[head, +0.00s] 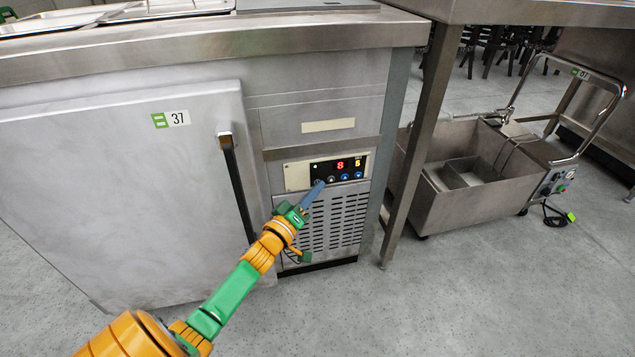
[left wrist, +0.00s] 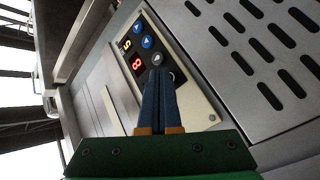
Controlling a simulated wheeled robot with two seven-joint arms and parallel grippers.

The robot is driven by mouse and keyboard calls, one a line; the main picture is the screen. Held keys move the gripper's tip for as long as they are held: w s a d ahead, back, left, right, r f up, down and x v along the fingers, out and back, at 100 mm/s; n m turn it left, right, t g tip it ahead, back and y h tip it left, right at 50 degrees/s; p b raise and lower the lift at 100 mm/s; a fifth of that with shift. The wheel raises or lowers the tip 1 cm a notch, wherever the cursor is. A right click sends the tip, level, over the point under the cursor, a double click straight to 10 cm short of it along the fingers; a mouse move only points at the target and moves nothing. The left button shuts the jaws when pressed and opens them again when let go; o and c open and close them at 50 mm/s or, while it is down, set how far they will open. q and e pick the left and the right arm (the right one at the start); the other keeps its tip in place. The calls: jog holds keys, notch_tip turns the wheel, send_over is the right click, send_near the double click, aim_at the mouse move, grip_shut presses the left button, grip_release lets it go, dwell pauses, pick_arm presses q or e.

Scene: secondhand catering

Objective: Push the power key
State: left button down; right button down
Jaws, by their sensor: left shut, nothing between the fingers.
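The black control panel (head: 340,167) is on the front of the steel fridge, with a red digit, an orange digit and a small green light. A row of round keys runs along its lower edge; two blue keys (left wrist: 142,34) and a grey key (left wrist: 156,58) show in the left wrist view. My left gripper (head: 318,186) is shut and empty, its blue fingertips at the leftmost key's place in the head view. The left wrist view shows the shut fingertips (left wrist: 159,74) over the panel, partly hiding a key there. I cannot tell whether they touch it. No power marking is readable.
A fridge door (head: 110,180) with a black handle (head: 237,185) is left of the panel. Vent slots (head: 337,222) lie below it. A table leg (head: 415,140) and a steel sink cart (head: 470,185) stand to the right. The floor in front is clear.

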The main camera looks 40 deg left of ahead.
pick_arm(q)
jog(key=shift+w+a, duration=0.1)
dwell(0.3)
jog(key=shift+s+d+p, duration=0.4)
jog(key=shift+p, duration=0.05)
jog(key=s+d+p, duration=0.3)
jog(key=s+d, duration=0.1)
jog(key=shift+d, duration=0.3)
